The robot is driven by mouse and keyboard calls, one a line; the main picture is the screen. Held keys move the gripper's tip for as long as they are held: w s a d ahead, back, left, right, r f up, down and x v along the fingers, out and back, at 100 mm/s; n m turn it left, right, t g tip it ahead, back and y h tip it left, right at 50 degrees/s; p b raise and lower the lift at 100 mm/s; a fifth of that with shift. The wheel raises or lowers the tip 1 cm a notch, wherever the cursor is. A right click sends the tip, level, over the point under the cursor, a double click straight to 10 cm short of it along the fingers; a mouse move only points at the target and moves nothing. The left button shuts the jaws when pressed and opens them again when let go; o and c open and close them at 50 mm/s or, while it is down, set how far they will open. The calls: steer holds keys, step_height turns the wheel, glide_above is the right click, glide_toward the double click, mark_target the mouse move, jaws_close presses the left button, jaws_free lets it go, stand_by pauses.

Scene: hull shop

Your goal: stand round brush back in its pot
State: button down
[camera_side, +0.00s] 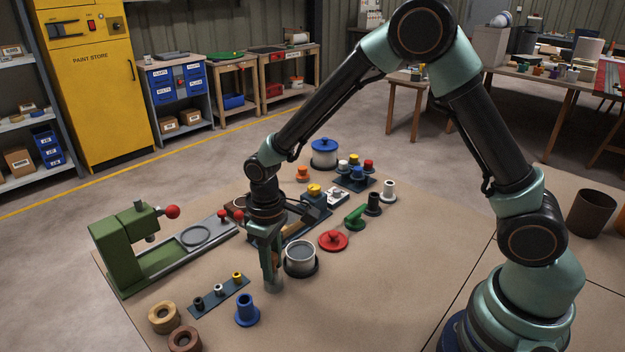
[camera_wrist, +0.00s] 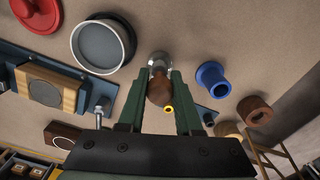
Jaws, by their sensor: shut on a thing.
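My gripper (camera_side: 271,275) points down over the bench mat, just left of a pale round pot with a grey top. In the wrist view my gripper (camera_wrist: 161,80) is shut on the round brush (camera_wrist: 159,92), with its brown wooden handle towards the camera and a pale end beyond the fingertips. That pale end (camera_side: 272,287) shows below the fingers in the side view, low over the mat; I cannot tell whether it touches. The pale round pot (camera_side: 300,257) has a dark base and also shows in the wrist view (camera_wrist: 99,46); whether its grey top is open is unclear.
A red lidded disc (camera_side: 333,240) lies right of the pot. A blue flanged piece (camera_side: 247,310) and a strip with small pegs (camera_side: 219,297) lie in front-left. A green press (camera_side: 130,245) stands left. A brown pot (camera_side: 591,213) stands far right. The front-middle mat is clear.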

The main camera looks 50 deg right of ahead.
steer(key=shift+f, duration=0.45)
steer(key=c, duration=0.9)
jaws_free()
steer(key=shift+o, duration=0.2)
steer(key=shift+r, duration=0.1)
steer(key=shift+r, duration=5.4)
